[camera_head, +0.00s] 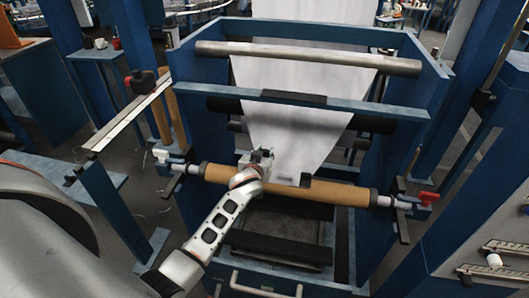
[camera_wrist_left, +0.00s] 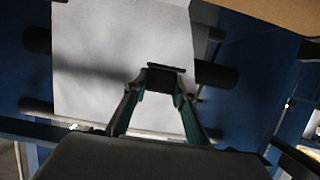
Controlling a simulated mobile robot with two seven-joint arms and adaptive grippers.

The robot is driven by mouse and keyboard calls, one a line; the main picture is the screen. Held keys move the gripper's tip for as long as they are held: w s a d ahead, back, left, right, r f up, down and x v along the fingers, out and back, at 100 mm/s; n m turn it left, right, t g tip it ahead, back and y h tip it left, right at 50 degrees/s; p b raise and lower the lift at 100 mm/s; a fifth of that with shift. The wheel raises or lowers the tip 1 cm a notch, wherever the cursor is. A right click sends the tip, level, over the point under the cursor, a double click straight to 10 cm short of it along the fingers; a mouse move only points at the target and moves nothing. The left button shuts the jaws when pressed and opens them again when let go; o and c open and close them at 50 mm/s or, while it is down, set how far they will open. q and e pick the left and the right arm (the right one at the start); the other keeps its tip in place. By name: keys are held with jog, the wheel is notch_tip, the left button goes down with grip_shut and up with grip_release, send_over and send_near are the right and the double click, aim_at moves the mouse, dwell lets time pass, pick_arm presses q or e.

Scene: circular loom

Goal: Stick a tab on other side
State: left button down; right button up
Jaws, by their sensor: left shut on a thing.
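A white fabric web (camera_head: 300,110) comes down through the blue loom frame and narrows towards a brown cardboard tube (camera_head: 330,190). A small dark tab (camera_head: 305,180) sits at the fabric's lower right corner by the tube. My left gripper (camera_head: 262,157) is at the fabric's lower left part, just above the tube; its fingertips are hard to make out there. In the left wrist view its fingers (camera_wrist_left: 163,90) are shut on a small dark tab (camera_wrist_left: 167,70), in front of the white fabric (camera_wrist_left: 110,50). I cannot tell whether this tab touches the fabric. My right gripper is not in view.
A steel roller (camera_head: 310,58) and a blue crossbar (camera_head: 350,103) span the frame above. A blue side table (camera_head: 97,53) with small items stands at the left. A handled tray front (camera_head: 265,285) lies below.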

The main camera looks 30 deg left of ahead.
pick_arm(q)
jog(key=shift+w+f+b, duration=0.1)
jog(key=shift+f+b, duration=1.85)
jog(key=shift+f, duration=0.35)
jog(key=shift+f+b, duration=1.25)
jog(key=shift+f, duration=0.15)
jog(key=shift+w+r, duration=0.15)
jog(key=shift+r, duration=0.25)
jog(key=shift+p, duration=0.3)
